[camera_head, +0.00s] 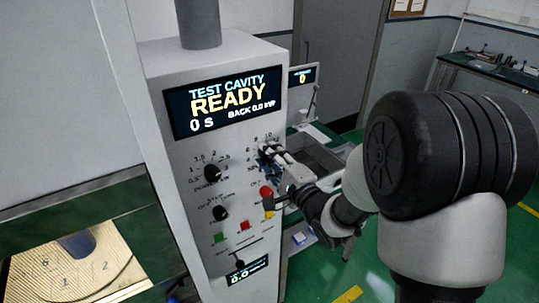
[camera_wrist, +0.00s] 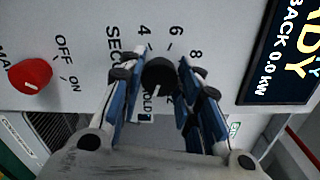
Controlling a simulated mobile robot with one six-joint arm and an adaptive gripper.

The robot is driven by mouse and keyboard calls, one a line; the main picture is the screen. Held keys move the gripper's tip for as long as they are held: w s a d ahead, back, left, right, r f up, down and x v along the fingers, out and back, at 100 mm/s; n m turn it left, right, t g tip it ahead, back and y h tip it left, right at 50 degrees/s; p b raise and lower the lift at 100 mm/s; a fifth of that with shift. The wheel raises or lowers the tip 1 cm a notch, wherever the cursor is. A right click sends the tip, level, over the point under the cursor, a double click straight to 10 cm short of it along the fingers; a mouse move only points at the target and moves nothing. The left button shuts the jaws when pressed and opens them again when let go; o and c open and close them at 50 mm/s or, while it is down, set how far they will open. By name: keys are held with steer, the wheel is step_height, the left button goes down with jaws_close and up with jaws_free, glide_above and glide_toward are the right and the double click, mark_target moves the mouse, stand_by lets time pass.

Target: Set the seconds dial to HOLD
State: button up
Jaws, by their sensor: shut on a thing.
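The seconds dial (camera_wrist: 158,74) is a small black knob with a white pointer line, seen in the wrist view on the grey panel. My gripper (camera_wrist: 159,82) has its blue-sided fingers on both sides of the dial and is shut on it. The pointer line points down in that view, close to the partly covered HOLD label (camera_wrist: 147,106). I cannot tell whether it lines up exactly. The numbers 4, 6 and 8 show above the dial. In the head view my gripper (camera_head: 268,160) covers most of the dial. The display (camera_head: 224,100) reads TEST CAVITY READY, 0 s.
A red MAIN knob (camera_wrist: 31,76) with OFF and ON marks sits left of the dial. Two black dials, the upper (camera_head: 212,173) and the lower (camera_head: 220,213), are left of my gripper. Green (camera_head: 219,238) and red (camera_head: 245,225) buttons lie below. A smaller screen (camera_head: 302,77) stands behind.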

steer(key=shift+m, duration=0.6)
steer(key=o, duration=1.1)
steer(key=shift+c, duration=0.2)
steer(key=v, duration=0.7)
steer(key=shift+s+d, duration=0.2)
steer(key=shift+s, duration=0.05)
